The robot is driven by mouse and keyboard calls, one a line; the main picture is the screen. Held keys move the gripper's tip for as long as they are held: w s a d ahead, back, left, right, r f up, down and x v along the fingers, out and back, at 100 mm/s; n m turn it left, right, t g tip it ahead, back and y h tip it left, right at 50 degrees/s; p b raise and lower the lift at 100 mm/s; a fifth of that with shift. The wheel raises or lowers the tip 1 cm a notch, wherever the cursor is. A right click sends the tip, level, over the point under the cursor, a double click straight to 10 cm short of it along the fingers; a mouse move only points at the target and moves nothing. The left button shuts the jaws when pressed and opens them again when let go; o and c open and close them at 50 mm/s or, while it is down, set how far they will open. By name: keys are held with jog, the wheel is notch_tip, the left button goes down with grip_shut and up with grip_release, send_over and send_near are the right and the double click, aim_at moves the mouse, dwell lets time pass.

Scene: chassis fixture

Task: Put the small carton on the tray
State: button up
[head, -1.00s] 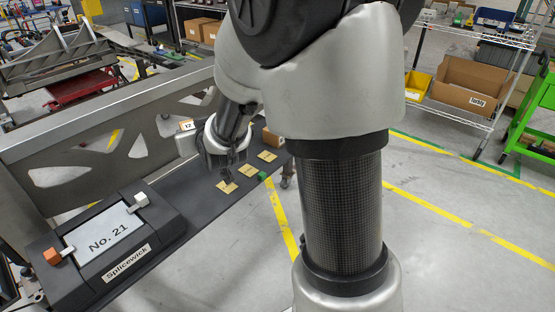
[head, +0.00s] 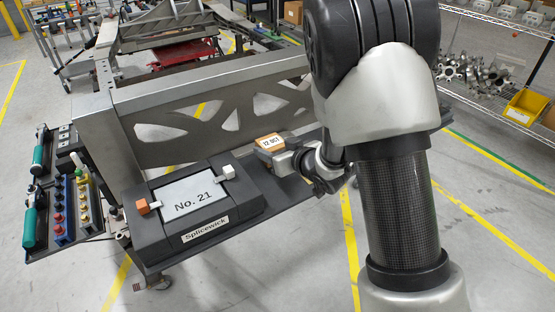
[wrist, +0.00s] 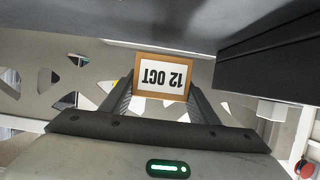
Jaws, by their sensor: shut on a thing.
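The small carton (head: 270,142) is brown with a white label reading "12 OCT". My gripper (head: 278,152) is shut on it and holds it beside the slotted grey beam, right of and beyond the black Splicewick unit (head: 152,222). In the wrist view the carton (wrist: 163,77) sits between the two fingers of my gripper (wrist: 162,88), its label upside down. A light grey flat tray marked "No. 21" (head: 190,208) lies on top of the unit, with an orange block at its left edge and a white block at its upper right corner. Nothing else rests on it.
The slotted grey beam (head: 150,104) stands upright behind the unit. A dark shelf (head: 292,192) runs right from the unit, partly hidden by my arm. A side rack at the left holds green-handled tools (head: 30,215) and coloured fittings (head: 82,200). Floor in front is clear.

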jog(key=shift+f+b, duration=0.45)
jog(key=shift+f, duration=1.3)
jog(key=shift+f, duration=0.1)
jog(key=shift+f+b, duration=0.15)
jog(key=shift+b, duration=0.15)
jog(key=o, duration=1.3)
